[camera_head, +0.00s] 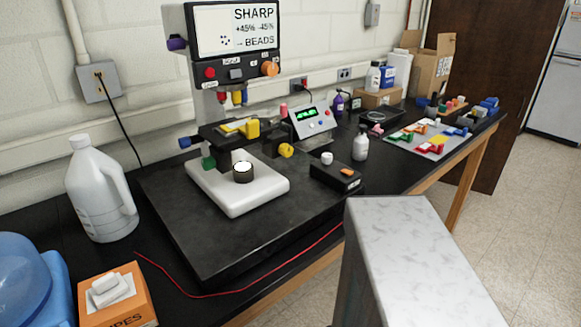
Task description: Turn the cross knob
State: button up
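A bench machine with a SHARP sign (236,32) stands against the wall. Several knobs show on and around it, all small in this view. A yellow lobed knob (286,150) sits at the right of the machine's stage, below the grey control box (313,121). An orange round knob (270,68) is on the upper front panel. A blue knob (185,142) sticks out at the left of the stage. I cannot tell for certain which one is the cross knob. My gripper is not in view.
The machine has a white base (238,205) on a black slab (190,241). A white jug (98,190) and an orange box (118,300) stand at left. A black box (336,176) and a white bottle (360,144) stand at right. A red cable (215,296) crosses the front.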

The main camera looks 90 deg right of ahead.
aim_at(285, 150)
jog(key=u, duration=0.2)
jog(key=k, duration=0.6)
jog(key=z, duration=2.2)
jog(key=k, duration=0.25)
jog(key=z, duration=2.05)
